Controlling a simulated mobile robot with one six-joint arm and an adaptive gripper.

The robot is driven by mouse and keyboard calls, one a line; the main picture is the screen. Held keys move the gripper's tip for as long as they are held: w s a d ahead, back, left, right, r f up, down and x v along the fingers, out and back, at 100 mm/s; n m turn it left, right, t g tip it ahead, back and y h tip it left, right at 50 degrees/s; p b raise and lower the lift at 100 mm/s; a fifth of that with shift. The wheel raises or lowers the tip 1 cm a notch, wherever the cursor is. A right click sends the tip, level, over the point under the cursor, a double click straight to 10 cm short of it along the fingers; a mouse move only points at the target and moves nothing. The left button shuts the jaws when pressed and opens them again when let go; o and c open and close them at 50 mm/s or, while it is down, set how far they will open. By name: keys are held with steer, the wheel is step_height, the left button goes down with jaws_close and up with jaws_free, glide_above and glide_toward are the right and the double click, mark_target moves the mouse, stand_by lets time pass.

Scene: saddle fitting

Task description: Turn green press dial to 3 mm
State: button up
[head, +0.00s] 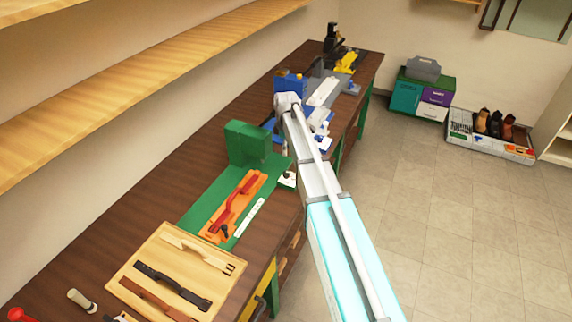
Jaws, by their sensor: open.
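The green press (248,142) stands on the dark workbench, with a tall block at its back and a long flat green bed reaching forward. A small white plate with dark marks (287,181) shows at its right side, partly behind my arm. I cannot make out the dial or its setting at this size. On the green bed lies an orange fixture (236,205) with a red handled part on it, beside a white marked strip (249,222). My arm reaches in from the lower right across the bench edge to a bend beyond the press. I cannot see my gripper's fingers.
A blue press (290,84) and a yellow one (346,62) stand farther along the bench. A wooden board (142,270) with several tools lies nearer. Shelves (120,85) overhang the left.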

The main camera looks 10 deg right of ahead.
mark_target(286, 172)
steer(key=shift+r, duration=0.5)
steer(key=shift+f, duration=0.15)
step_height(286, 172, down, 14)
steer(key=b, duration=1.3)
steer(key=shift+r+b, duration=0.2)
steer(key=shift+b, duration=0.1)
stand_by(0.3)
jaws_close()
